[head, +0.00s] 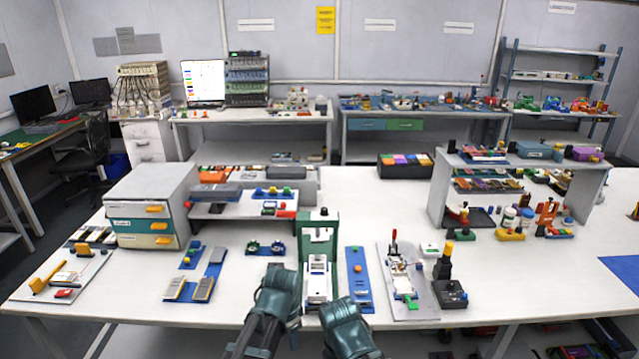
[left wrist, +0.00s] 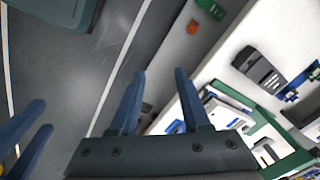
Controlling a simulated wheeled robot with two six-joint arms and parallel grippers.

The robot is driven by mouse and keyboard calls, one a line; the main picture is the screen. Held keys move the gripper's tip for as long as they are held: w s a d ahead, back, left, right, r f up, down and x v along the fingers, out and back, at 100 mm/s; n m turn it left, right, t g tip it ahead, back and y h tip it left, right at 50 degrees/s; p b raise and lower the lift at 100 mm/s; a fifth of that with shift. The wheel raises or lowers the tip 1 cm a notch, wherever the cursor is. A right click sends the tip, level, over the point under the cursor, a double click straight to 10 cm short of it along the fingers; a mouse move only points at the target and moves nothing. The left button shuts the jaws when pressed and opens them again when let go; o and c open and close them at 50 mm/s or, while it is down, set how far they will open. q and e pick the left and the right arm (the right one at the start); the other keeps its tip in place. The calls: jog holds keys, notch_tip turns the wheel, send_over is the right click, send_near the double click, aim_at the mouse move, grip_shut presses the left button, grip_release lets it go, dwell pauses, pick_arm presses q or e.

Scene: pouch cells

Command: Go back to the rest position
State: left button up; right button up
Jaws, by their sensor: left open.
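My left gripper (head: 276,292) is at the front edge of the table in the head view, just left of the press. In the left wrist view its two fingers (left wrist: 160,74) stand apart with nothing between them. My right gripper (head: 349,325) shows as a teal wrist at the bottom middle of the head view, in front of the table edge. Its fingertips are hidden there. At the lower left of the left wrist view, another pair of blue fingers (left wrist: 27,140), apparently the right gripper's, stands apart and empty.
A green and white press (head: 318,262) stands close beyond both grippers. A blue strip (head: 359,280) and a grey clamp board (head: 407,282) lie to its right. Grey pads (head: 203,289) lie left. A drawer unit (head: 150,212) stands further left. The table's front right is clear.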

pick_arm(q)
jog(key=s+a+n, duration=0.6)
jog(key=a+n, duration=0.3)
jog(key=n, duration=0.1)
jog(key=s+d+f+m+g+b, duration=0.1)
jog(key=s+d+f+b, duration=0.2)
jog(key=d+f+b, duration=0.1)
jog(key=s+d+f+m+y+b, duration=0.1)
jog(key=s+d+f+m+b, duration=0.1)
jog(key=d+f+b, duration=0.3)
jog(key=shift+s+d+f+g, duration=0.15)
jog(key=shift+s+d+g, duration=0.3)
jog(key=shift+d, duration=0.55)
